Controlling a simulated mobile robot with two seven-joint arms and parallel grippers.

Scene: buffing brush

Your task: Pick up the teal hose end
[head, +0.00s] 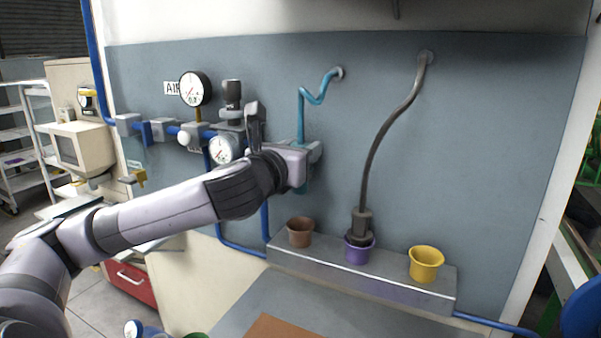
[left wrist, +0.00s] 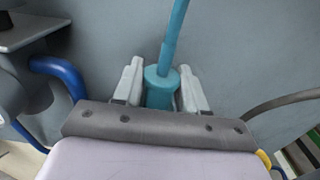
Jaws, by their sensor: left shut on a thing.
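The teal hose (head: 301,110) comes out of the grey-blue wall panel and hangs down to my left gripper (head: 312,152). In the left wrist view the teal hose end (left wrist: 159,86) is a thicker cylinder between the two pale fingers of my left gripper (left wrist: 160,90), which is shut on it. The thin hose (left wrist: 174,35) rises from its top. In the head view my gripper hides most of the hose end; a bit of teal shows just below the gripper. The hose end is above the grey ledge, clear of the cups. My right gripper is not in view.
A grey ledge (head: 390,288) holds a brown cup (head: 300,232), a purple cup (head: 359,252) and a yellow cup (head: 425,264). A dark grey hose (head: 378,140) ends in the purple cup. Gauges (head: 194,89) and blue pipes (head: 98,50) are at the left.

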